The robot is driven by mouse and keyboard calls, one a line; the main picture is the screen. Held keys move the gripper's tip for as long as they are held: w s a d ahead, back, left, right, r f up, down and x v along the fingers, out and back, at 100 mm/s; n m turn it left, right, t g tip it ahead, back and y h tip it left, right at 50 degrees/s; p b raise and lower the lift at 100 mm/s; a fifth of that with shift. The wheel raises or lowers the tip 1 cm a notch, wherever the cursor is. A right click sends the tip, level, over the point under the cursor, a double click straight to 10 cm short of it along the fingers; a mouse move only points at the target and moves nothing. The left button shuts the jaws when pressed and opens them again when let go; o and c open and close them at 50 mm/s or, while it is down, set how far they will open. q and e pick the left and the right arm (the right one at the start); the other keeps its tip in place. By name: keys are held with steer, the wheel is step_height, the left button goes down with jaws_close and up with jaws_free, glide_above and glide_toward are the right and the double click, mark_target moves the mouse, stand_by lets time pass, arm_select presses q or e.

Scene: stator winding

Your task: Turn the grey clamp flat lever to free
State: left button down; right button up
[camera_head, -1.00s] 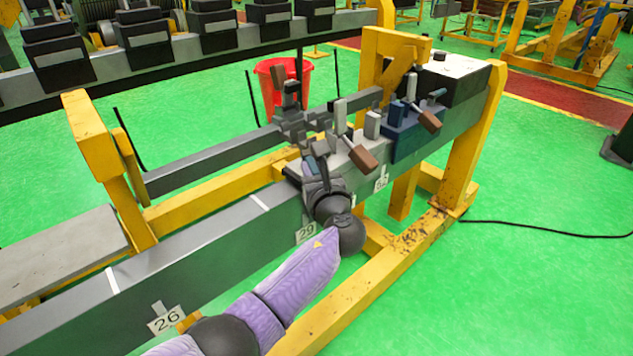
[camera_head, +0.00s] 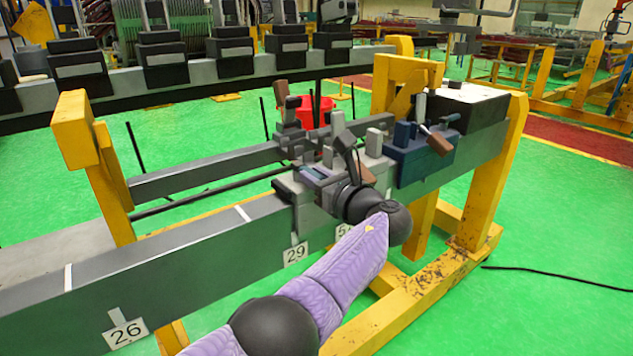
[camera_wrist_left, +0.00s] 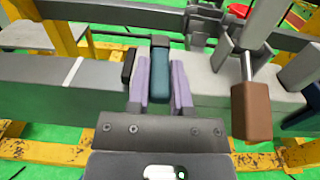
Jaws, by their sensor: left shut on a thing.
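The grey clamp (camera_head: 308,192) sits on the near grey beam, left of the blue clamp (camera_head: 411,160). My left gripper (camera_head: 326,176) is at its near left part. In the left wrist view the purple fingers (camera_wrist_left: 160,88) are shut on the teal flat lever (camera_wrist_left: 160,70), one on each side. The lever lies flat, pointing toward the gripper. In the head view the gripper partly hides it. A lever with a brown handle (camera_wrist_left: 251,112) stands to the right, apart from the fingers. My right gripper is not in view.
The near grey beam (camera_head: 180,265) carries tags 29 and 26. A second bar (camera_head: 205,172) runs behind it. Yellow posts (camera_head: 490,170) hold the right end, with a black box (camera_head: 470,110) on top. A red bucket (camera_head: 325,107) stands behind.

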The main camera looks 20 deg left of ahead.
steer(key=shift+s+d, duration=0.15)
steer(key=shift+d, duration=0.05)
arm_select(q)
steer(key=c, duration=0.5)
jaws_free()
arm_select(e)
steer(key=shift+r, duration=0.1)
arm_select(q)
steer(key=shift+s+d+r+p, duration=0.2)
steer(key=shift+d+p, duration=0.1)
steer(key=shift+p, duration=0.1)
steer(key=p+v, duration=0.3)
steer(key=v, duration=0.6)
steer(key=shift+s+f+p, duration=0.1)
steer(key=shift+f+p, duration=0.1)
steer(key=shift+p, duration=0.2)
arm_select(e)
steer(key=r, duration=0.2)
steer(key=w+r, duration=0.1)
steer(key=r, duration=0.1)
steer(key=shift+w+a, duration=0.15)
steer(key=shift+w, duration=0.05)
